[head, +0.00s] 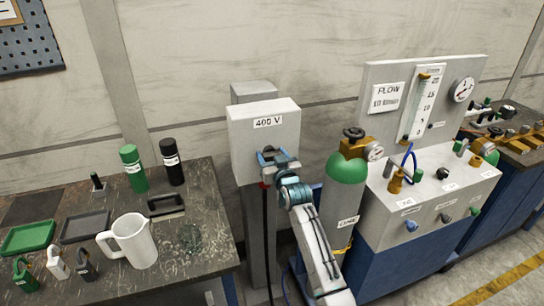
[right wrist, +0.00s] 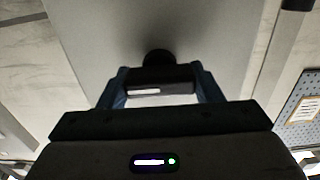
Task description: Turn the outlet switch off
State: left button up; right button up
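The outlet box (head: 252,135) is a pale grey box labelled 400 V, mounted on a grey post. In the head view my right gripper (head: 272,157) is at the lower front of the box and hides most of the switch. In the right wrist view the switch (right wrist: 158,82) is a black handle with a white strip, on a round black hub against the box face. The fingers of my right gripper (right wrist: 160,90) stand on both sides of the handle, which fills the space between them. My left gripper is not in view.
A green-topped gas cylinder (head: 346,170) stands close to the right of my arm, beside a flow panel (head: 380,75). A workbench (head: 205,215) with a white jug (head: 135,242) and bottles is at the left. A black cable hangs under the box.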

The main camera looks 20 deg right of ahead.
jog(key=shift+c, duration=0.6)
jog(key=shift+n, duration=0.3)
jog(key=n+b, duration=0.1)
jog(key=n, duration=0.2)
jog(key=n+b, duration=0.1)
jog(key=n, duration=0.4)
jog(key=shift+a+f, duration=0.1)
jog(key=n+b, duration=0.1)
jog(key=n, duration=0.3)
jog(key=shift+n, duration=0.4)
jog(key=shift+n+b, duration=0.5)
jog(key=shift+n, duration=1.7)
jog(key=shift+f, duration=0.1)
jog(key=o, duration=1)
